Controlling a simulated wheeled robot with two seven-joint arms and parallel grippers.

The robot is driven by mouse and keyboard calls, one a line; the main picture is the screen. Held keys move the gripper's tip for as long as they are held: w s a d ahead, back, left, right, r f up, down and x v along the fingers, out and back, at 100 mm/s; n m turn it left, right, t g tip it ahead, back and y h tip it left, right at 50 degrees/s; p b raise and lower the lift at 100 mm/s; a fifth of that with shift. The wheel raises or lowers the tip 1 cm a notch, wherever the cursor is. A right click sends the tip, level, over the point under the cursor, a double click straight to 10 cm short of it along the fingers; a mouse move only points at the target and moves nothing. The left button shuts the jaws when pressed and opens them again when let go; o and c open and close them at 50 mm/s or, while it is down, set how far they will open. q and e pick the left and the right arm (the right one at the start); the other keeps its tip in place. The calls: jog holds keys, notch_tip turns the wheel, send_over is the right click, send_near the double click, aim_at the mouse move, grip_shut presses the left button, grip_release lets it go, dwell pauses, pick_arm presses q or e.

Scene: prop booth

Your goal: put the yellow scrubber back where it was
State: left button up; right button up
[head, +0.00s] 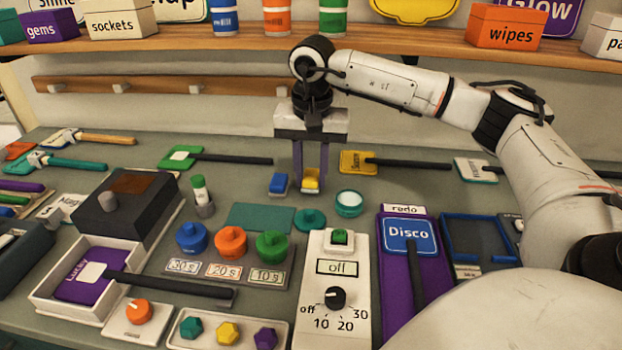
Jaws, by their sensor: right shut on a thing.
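The yellow scrubber (311,181) is a small block with a pale lower part, in the middle of the head view. My right gripper (311,172) points down over it, its purple fingers on either side, shut on it. I cannot tell whether the scrubber touches the table (370,195) or is slightly above it. A similar blue scrubber (279,184) lies just to its left. My left gripper is not in view.
A teal mat (260,217) lies below left of the scrubbers, and a round teal-rimmed dish (349,203) is to the right. A timer box (333,285) and several colored knobs stand nearer. A shelf (400,42) crosses the back.

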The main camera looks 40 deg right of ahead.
aim_at(312, 180)
jog(key=shift+w+d+f, duration=0.1)
jog(key=shift+w+f, duration=0.05)
jog(key=shift+f, duration=0.8)
jog(key=shift+f, duration=0.15)
jog(key=o, duration=1.1)
notch_tip(312, 180, up, 12)
jog(key=s, duration=0.1)
jog(key=shift+a+p, duration=0.35)
jog(key=shift+a, duration=0.05)
